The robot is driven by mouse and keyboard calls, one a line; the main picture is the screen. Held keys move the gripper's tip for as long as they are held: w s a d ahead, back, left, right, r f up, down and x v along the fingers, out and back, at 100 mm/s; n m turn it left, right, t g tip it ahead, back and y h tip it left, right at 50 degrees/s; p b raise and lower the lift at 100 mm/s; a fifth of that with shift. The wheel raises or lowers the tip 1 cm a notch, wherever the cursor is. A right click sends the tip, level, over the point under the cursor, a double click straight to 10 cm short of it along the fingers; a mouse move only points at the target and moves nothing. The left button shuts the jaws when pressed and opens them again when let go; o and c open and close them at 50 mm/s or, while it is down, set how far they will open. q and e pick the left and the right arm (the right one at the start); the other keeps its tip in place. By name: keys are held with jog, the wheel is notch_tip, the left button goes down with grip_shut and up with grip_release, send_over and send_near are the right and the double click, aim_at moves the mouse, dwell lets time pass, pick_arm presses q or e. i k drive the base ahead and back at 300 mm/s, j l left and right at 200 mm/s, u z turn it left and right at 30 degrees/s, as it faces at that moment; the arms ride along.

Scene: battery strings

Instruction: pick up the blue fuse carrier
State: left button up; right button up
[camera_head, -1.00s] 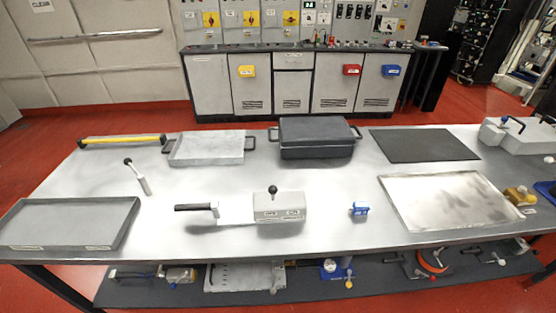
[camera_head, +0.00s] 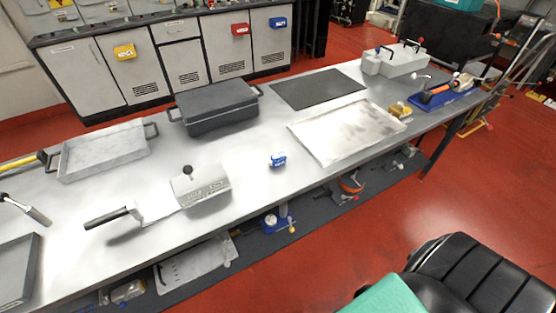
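A small blue block (camera_head: 278,160), which looks like the blue fuse carrier, sits on the grey metal table (camera_head: 250,140), near its front edge. It stands between a grey box with a black knob (camera_head: 200,188) on its left and a pale, stained tray (camera_head: 345,130) on its right. Nothing touches it and its top is clear. Neither of my grippers is in view.
A black-handled lever (camera_head: 107,218) sticks out left of the grey box. A dark lidded case (camera_head: 215,107) and a black mat (camera_head: 318,88) lie behind. A lower shelf holds several tools. A black ribbed shape (camera_head: 485,270) of unclear kind fills the lower right.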

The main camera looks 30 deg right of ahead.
aim_at(278, 159)
jog(key=j+z, duration=0.1)
jog(key=z, duration=0.35)
jog(key=i+j+z, duration=0.1)
jog(key=z, duration=0.35)
jog(key=j+z, duration=0.1)
jog(key=z, duration=0.35)
